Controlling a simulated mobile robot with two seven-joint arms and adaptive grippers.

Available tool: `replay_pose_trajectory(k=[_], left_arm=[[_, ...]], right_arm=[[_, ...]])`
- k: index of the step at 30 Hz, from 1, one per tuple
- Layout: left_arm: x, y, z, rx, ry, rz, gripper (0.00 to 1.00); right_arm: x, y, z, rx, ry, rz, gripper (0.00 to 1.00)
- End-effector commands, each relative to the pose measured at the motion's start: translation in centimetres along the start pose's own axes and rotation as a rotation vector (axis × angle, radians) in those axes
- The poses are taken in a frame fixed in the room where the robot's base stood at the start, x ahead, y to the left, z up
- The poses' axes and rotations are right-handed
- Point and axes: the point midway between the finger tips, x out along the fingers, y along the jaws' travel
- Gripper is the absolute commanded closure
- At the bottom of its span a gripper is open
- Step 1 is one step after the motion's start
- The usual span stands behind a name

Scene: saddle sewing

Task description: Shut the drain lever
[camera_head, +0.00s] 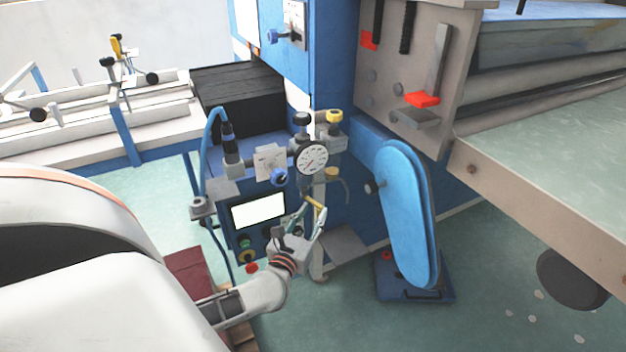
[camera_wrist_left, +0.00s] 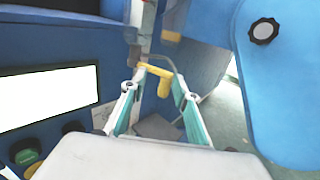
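The drain lever appears as a small yellow handle (camera_head: 318,204) on the pipework below the gauge, partly hidden by my left gripper in the head view. In the left wrist view the yellow lever (camera_wrist_left: 157,73) has a sideways bar with a short end bent downward. My left gripper (camera_head: 311,215) reaches it from the lower left. In the wrist view its teal fingers (camera_wrist_left: 155,92) are spread, with the lever's bent end between their tips. A gap shows on both sides, so no grip is visible. My right gripper is not in view.
A round pressure gauge (camera_head: 311,157) and a yellow-topped valve (camera_head: 334,117) stand above the lever. A control panel with a white screen (camera_head: 258,210) is to the left. A large blue rounded guard (camera_head: 405,215) stands to the right.

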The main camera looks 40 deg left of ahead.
Motion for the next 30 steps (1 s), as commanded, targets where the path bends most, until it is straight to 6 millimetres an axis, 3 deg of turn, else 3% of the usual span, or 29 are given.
replay_pose_trajectory(k=[8, 21, 30], left_arm=[[-0.7, -0.2, -0.1, -0.001, 0.003, -0.005, 0.7], [-8.8, 0.0, -0.1, -0.001, 0.004, -0.002, 0.7], [-11.9, 0.0, 0.0, -0.001, 0.001, -0.001, 0.7]], right_arm=[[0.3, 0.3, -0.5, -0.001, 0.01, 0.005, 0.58], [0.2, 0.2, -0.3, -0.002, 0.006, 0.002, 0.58], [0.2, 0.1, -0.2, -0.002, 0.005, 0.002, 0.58]])
